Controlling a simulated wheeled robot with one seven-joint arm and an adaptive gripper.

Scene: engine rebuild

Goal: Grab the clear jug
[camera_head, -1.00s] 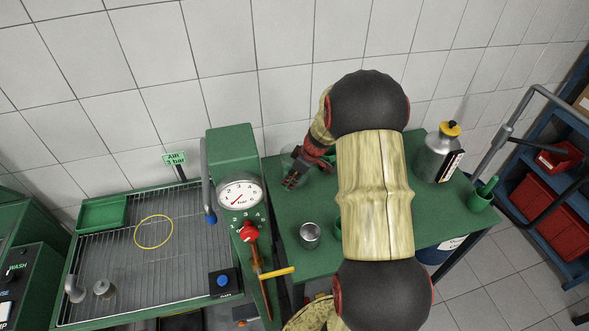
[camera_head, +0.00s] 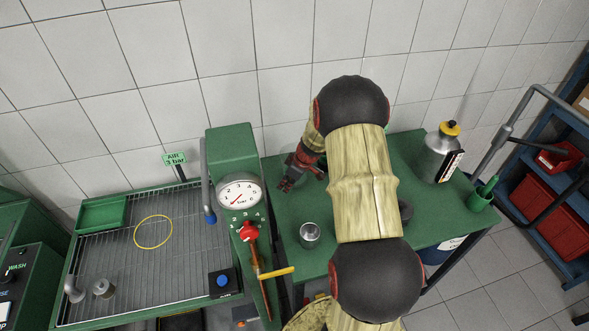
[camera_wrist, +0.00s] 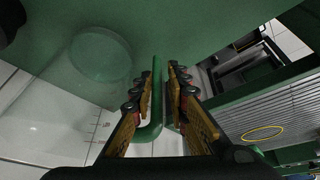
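The clear jug fills the left of the wrist view, see-through, with a round end (camera_wrist: 100,54) and faint measuring marks on its wall. A green handle (camera_wrist: 156,95), seemingly the jug's, runs between the two fingers of my gripper (camera_wrist: 160,90). My gripper is open, with a finger on each side of the handle and space visible between them. In the head view my gripper (camera_head: 287,184) is low over the green bench beside the jug, whose faint outline is mostly hidden by the gripper and hard to make out.
A metal cup (camera_head: 310,234) stands on the green bench (camera_head: 285,219) in front of the gripper. A pressure-gauge column (camera_head: 237,163) rises close on the left.

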